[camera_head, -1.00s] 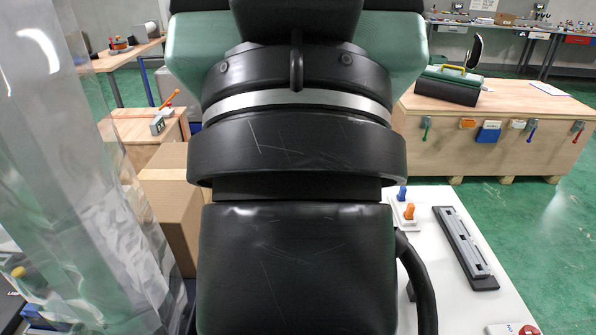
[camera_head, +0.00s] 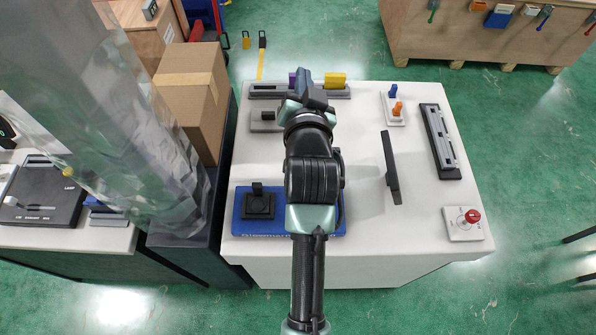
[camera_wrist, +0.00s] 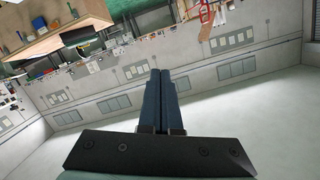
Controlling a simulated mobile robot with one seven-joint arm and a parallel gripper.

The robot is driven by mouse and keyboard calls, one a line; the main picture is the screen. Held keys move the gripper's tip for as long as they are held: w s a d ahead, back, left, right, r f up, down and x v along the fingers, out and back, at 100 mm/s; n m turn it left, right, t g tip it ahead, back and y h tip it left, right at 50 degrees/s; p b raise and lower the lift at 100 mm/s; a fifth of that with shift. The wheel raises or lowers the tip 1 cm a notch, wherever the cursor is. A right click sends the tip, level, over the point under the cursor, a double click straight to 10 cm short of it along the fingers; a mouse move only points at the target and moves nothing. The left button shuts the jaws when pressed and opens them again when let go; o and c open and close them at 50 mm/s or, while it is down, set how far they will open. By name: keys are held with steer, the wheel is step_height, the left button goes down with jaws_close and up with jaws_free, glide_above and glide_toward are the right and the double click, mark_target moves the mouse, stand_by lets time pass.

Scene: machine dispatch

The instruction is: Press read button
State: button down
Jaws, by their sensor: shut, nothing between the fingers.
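A red round button (camera_head: 473,216) sits on a small white box at the right front corner of the white table (camera_head: 360,240). I see no readable "read" label on it or elsewhere. My arm reaches over the middle of the table, left of the red button and well apart from it. My gripper (camera_wrist: 160,75) is shut and empty in the wrist view, its two dark blue fingers side by side.
A grey rail (camera_head: 440,140), a thin dark upright panel (camera_head: 390,165) and a plate with blue and orange switches (camera_head: 395,108) stand on the right. A blue mat (camera_head: 240,225) lies front left. A cardboard box (camera_head: 190,100) and a clear plastic column (camera_head: 100,110) stand further left.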

steer(key=s+f+m+g+p, duration=0.1)
steer(key=s+f+g+p, duration=0.2)
steer(key=s+f, duration=0.3)
steer(key=s+a+f+m+g+p, duration=0.1)
steer(key=s+f, duration=0.5)
steer(key=f, duration=0.8)
steer(key=m+g+p, duration=0.1)
steer(key=g+p, duration=0.1)
steer(key=p, duration=0.1)
steer(key=shift+s+f+g, duration=0.25)
steer(key=shift+f+g, duration=0.05)
steer(key=shift+a+f, duration=0.1)
step_height(320, 180, down, 8)
steer(key=b, duration=0.7)
steer(key=shift+w+f+b, duration=0.1)
steer(key=shift+f+b, duration=0.15)
steer(key=shift+b, duration=0.1)
steer(key=shift+f+b, duration=0.3)
steer(key=shift+f, duration=0.1)
